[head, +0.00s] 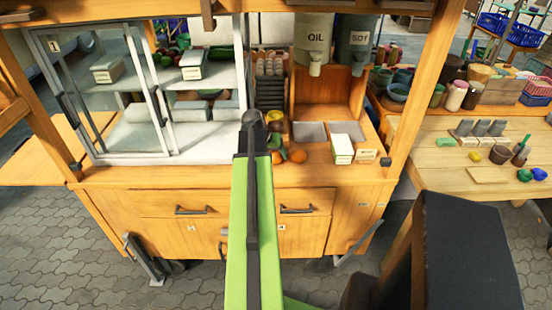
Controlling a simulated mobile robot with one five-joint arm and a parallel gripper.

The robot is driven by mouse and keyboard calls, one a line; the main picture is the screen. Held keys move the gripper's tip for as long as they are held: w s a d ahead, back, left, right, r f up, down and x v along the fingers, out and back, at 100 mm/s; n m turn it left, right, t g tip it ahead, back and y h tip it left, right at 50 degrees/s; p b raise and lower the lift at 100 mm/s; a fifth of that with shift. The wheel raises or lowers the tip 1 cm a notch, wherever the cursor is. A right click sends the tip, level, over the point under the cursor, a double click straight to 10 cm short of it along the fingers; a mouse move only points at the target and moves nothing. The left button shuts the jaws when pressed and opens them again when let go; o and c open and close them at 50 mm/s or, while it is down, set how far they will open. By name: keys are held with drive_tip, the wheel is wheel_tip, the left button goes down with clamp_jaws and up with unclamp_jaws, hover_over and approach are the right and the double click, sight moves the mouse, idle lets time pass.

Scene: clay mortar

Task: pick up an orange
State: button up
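Two oranges sit on the wooden counter of the cart. One orange (297,156) is just right of my green arm, near the counter's front edge. My green arm reaches up the middle of the head view and ends in a dark joint over the counter, left of the oranges. No gripper fingers can be made out, and nothing is seen held.
A glass case (115,90) fills the left of the counter. OIL (314,38) and SDT (358,40) containers hang above. A white box (342,149) stands right of the oranges. A cart post (424,90) rises at right; a side table (470,165) holds small items.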

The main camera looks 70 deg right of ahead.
sight(275, 156)
drive_tip(key=c, duration=1.2)
drive_tip(key=shift+r, duration=0.1)
drive_tip(key=r+p, duration=0.5)
drive_tip(key=shift+s+a+r, duration=0.1)
drive_tip(key=shift+s+a, duration=0.2)
drive_tip(key=shift+s, duration=0.1)
drive_tip(key=s+a+r+p, duration=0.1)
drive_tip(key=s+r+p, duration=0.1)
drive_tip(key=s, duration=0.1)
drive_tip(key=s+a+r+p, duration=0.1)
drive_tip(key=s+a+p, duration=0.1)
drive_tip(key=s, duration=0.1)
drive_tip(key=s+a+r+p, duration=0.2)
drive_tip(key=s, duration=0.1)
drive_tip(key=shift+r, duration=0.3)
